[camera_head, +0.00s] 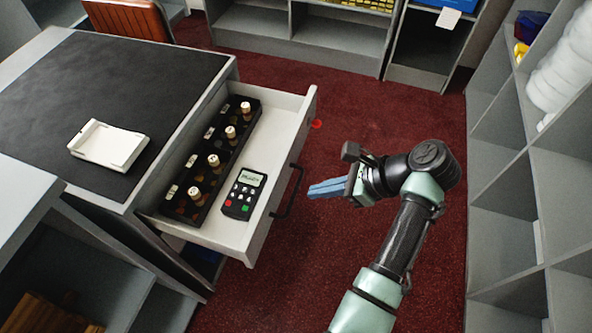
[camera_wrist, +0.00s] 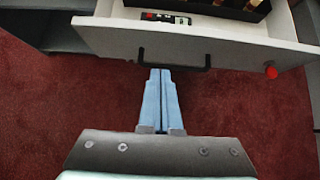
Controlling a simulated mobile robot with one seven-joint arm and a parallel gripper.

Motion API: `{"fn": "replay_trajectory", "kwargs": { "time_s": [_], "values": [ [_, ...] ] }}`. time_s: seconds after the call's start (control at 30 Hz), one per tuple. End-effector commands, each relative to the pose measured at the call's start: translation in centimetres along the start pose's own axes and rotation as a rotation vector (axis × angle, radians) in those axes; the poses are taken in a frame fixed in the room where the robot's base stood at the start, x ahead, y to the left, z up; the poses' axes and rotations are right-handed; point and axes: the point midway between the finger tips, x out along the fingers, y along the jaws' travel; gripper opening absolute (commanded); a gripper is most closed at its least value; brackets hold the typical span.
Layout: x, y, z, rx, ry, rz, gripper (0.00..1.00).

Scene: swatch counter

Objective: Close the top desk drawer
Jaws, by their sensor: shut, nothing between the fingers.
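The top desk drawer (camera_head: 262,222) is pulled well out from the desk (camera_head: 215,80). It is white inside and holds a black rack of bottles and a handheld device. Its dark bar handle (camera_head: 289,190) is on the front panel. My gripper (camera_head: 312,191) is shut and empty, just in front of the handle, its blue fingers pointing at the drawer front. In the wrist view the drawer front (camera_wrist: 225,47) spans the top, and the fingertips (camera_wrist: 160,72) are at the handle (camera_wrist: 178,66); whether they touch it I cannot tell.
The rack (camera_head: 213,160) and device (camera_head: 244,194) lie inside the drawer. A white tray (camera_head: 108,144) sits on the dark desktop. Grey shelves (camera_head: 520,200) stand at right; red carpet (camera_head: 400,115) lies clear between.

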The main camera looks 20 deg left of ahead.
Motion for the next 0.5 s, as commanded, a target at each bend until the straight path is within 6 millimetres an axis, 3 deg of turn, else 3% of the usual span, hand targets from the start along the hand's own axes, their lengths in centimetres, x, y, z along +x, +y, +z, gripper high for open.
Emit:
{"fn": "replay_trajectory", "kwargs": {
  "time_s": [0.17, 0.5],
  "values": [
    [1.8, 0.2, -0.1, 0.008, -0.003, 0.01, 0.0],
    [7.8, 0.2, -0.2, 0.005, -0.001, 0.007, 0.0]
  ]
}}
